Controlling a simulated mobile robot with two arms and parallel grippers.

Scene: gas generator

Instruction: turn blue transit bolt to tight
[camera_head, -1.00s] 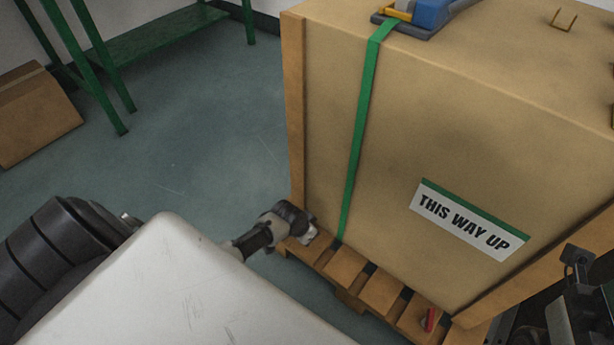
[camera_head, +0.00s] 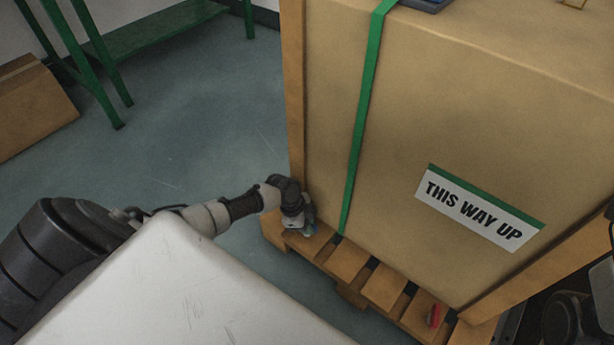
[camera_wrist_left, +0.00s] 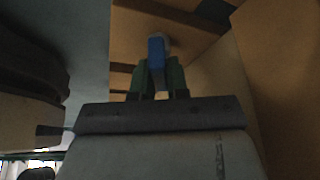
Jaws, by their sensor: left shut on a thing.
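The blue transit bolt (camera_wrist_left: 156,52) shows in the left wrist view, standing on a wooden slat of the pallet. My left gripper (camera_wrist_left: 157,80) is shut on it, with a finger on each side of the blue part. In the head view my left gripper (camera_head: 307,228) is at the near left corner of the pallet (camera_head: 347,262), beside the foot of the crate, and hides most of the bolt. My right arm shows only in part at the lower right edge of the head view; its fingertips cannot be made out.
The big crate (camera_head: 440,120) with a green strap (camera_head: 363,120) and a THIS WAY UP label (camera_head: 480,208) stands on the pallet. A red bolt (camera_head: 434,316) is on the pallet's near right part. A cardboard box (camera_head: 30,105) and green bench (camera_head: 160,35) stand at the left. Floor between is clear.

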